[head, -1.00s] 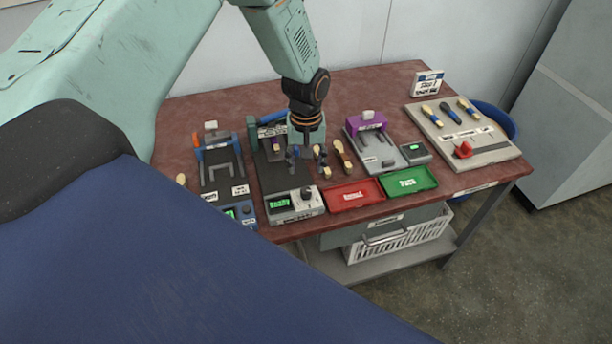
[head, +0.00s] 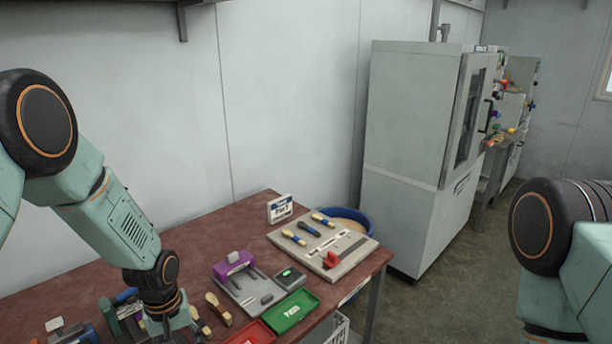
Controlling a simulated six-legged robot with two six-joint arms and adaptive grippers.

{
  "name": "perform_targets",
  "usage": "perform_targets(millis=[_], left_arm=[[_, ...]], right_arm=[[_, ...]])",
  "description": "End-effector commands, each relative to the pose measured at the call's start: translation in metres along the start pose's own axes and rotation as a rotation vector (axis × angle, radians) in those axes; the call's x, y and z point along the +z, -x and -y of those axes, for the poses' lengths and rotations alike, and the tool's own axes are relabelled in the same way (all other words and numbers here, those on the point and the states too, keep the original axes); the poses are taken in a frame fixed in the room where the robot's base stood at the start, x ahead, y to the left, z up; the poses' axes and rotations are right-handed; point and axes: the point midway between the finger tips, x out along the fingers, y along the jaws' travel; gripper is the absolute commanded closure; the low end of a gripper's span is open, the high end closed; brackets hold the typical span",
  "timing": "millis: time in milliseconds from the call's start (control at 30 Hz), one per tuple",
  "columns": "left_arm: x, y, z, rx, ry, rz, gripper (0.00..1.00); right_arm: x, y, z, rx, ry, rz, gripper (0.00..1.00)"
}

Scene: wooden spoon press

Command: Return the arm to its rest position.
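My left arm comes in from the left and reaches down over the red-brown table (head: 215,225). Its wrist is above the near left part of the table, by the green-sided press (head: 122,312). My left gripper is at the bottom edge of the head view, and its fingertips are cut off or hidden, so its opening does not show. Part of my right arm shows at the right edge, away from the table. My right gripper is out of view. Wooden spoons (head: 218,309) lie just right of my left wrist.
A purple-topped fixture (head: 236,263), green tray (head: 290,312) and red tray (head: 252,334) stand right of my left wrist. A board with several handled pieces (head: 345,250) lies at the table's right end. A blue bin (head: 366,217) and grey cabinet (head: 405,150) stand beyond. Floor right of the table is clear.

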Motion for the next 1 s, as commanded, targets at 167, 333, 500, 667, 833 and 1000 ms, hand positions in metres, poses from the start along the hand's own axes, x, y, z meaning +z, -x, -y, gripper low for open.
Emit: perform_targets(millis=[167, 333, 500, 667, 833, 1000], left_arm=[[0.094, -0.059, 0.015, 0.023, -0.154, 0.033, 0.48], [0.176, -0.084, 0.041, 0.029, -0.287, 0.032, 0.48], [0.236, -0.086, 0.070, 0.012, -0.397, 0.023, 0.48], [0.278, -0.076, 0.096, -0.014, -0.490, 0.014, 0.48], [0.281, -0.099, 0.100, -0.017, -0.510, 0.001, 0.48], [0.281, -0.127, 0.100, -0.017, -0.508, 0.001, 0.48]], right_arm=[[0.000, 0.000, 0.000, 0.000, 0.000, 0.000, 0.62], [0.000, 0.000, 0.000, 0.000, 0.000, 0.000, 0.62], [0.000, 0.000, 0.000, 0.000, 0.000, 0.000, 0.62], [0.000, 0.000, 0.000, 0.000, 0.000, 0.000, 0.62], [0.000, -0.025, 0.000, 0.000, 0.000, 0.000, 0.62], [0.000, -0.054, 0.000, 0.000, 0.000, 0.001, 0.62]])
